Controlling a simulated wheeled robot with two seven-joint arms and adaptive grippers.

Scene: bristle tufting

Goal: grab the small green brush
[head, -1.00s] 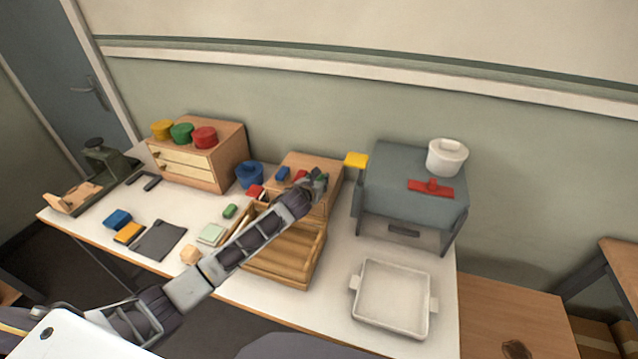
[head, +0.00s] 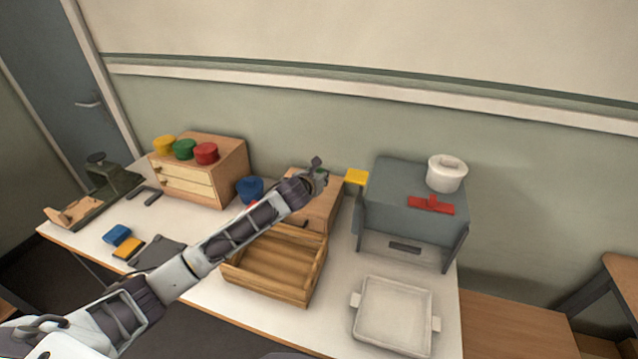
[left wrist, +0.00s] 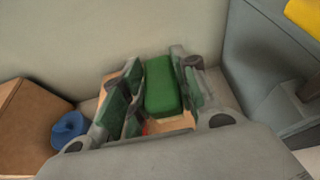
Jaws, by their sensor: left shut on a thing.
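The small green brush (left wrist: 162,88), a green block with a pale underside, is between the fingers of my left gripper (left wrist: 160,95) in the left wrist view. The gripper is shut on it. In the head view my left gripper (head: 317,172) is at the wooden box (head: 322,210) at the back of the table, and only a bit of green shows at its fingers. It appears to be above the box top. My right gripper is in neither view.
A grey machine (head: 415,195) with a white pot (head: 446,173) and a red piece (head: 431,204) stands right of the gripper. A yellow block (head: 356,177) is close beside it. A slatted wooden tray (head: 262,287) and a white tray (head: 428,343) lie in front. A blue cup (head: 249,188) is left.

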